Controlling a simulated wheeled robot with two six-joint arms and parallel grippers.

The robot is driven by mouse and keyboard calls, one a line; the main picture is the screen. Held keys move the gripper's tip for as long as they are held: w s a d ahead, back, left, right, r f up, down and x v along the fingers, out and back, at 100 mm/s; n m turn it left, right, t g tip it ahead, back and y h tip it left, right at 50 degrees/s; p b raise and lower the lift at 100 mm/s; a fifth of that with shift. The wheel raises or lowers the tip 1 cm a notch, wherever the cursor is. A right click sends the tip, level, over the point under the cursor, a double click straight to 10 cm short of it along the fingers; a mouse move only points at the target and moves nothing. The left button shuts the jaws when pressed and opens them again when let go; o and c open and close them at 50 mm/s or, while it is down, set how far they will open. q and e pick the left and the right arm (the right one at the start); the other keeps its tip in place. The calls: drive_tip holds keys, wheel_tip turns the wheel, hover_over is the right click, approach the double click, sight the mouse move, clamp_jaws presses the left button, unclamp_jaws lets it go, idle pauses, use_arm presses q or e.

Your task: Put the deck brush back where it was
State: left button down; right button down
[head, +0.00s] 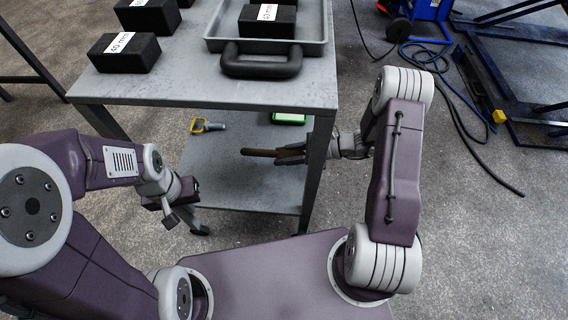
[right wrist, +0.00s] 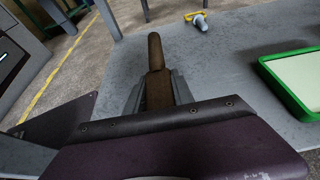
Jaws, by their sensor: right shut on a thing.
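The deck brush shows as a brown wooden handle (head: 258,152), lying roughly level above the lower shelf (head: 232,184) of the grey trolley. My right gripper (head: 291,153) reaches in past the trolley's front right leg and is shut on the brush. In the right wrist view the brown handle (right wrist: 155,52) runs away from between the gripper's two fingers (right wrist: 158,92). The brush's head is not clearly visible. My left gripper (head: 176,208) hangs to the left, outside the trolley, holding nothing that I can see; its finger gap is unclear.
A yellow-handled tool (head: 207,125) and a green-rimmed tray (head: 289,118) lie on the lower shelf. The top carries black labelled blocks (head: 125,53) and a grey tray (head: 313,48). The trolley leg (head: 318,160) stands close beside my right gripper. Blue equipment and hoses lie at right.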

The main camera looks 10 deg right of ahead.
sight(284, 167)
wheel_tip(284, 167, down, 4)
drive_tip(key=b, duration=0.2)
drive_tip(key=shift+b, duration=0.4)
drive_tip(key=shift+r, duration=0.15)
drive_tip(key=c, duration=1.1)
unclamp_jaws()
